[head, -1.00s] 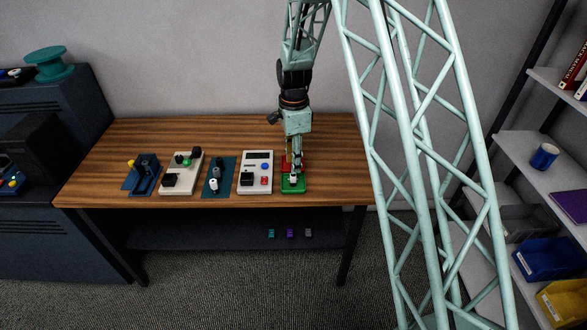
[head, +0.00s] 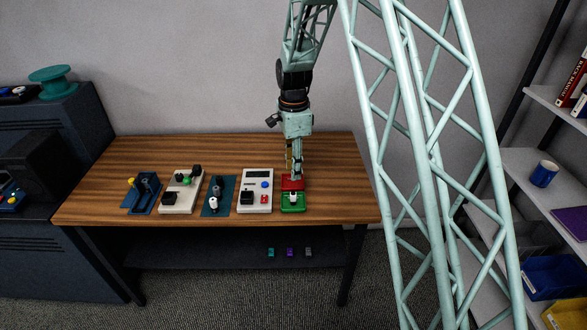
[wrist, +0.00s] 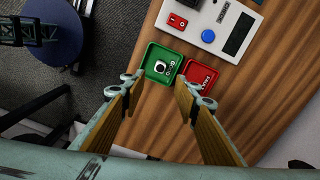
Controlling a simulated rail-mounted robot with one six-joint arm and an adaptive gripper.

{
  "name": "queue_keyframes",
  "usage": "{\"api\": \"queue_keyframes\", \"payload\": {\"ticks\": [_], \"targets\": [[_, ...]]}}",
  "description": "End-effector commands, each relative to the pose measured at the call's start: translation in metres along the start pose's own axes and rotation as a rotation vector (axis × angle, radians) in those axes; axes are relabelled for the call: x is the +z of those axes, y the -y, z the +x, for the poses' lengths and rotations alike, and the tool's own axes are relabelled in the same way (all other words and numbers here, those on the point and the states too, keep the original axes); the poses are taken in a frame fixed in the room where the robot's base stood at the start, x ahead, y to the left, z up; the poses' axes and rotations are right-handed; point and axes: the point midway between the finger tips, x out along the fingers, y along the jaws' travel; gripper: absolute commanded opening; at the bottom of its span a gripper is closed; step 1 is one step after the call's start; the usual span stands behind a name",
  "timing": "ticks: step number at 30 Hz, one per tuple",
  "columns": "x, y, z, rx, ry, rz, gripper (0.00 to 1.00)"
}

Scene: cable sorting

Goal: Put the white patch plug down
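A white plug (head: 293,196) rests in the green tray (head: 293,209) near the table's front edge. In the wrist view the plug (wrist: 160,68) shows from above inside the green tray (wrist: 150,75), with dark and white lettering beside it. My gripper (head: 297,177) is above the trays, apart from the plug, over the red tray side. In the wrist view my gripper (wrist: 160,84) has its two fingers spread wide with nothing between them.
The red tray (head: 292,184) adjoins the green tray. To the left are a white meter-like panel (head: 257,176), a blue mat (head: 226,193) with another white plug (head: 213,204), a white switch panel (head: 181,195) and a blue holder (head: 146,195). The table's right end is clear.

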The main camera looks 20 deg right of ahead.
Motion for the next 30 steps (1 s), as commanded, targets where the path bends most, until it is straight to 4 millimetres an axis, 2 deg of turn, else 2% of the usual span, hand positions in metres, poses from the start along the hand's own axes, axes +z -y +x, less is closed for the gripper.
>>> {"api": "queue_keyframes", "payload": {"ticks": [17, 23, 30], "targets": [[0.0, -0.002, -0.006, -0.003, 0.0, -0.011, 0.29], [0.0, -0.01, -0.029, -0.015, -0.001, -0.055, 0.29], [0.001, -0.033, -0.074, -0.038, -0.004, -0.154, 0.29]]}}
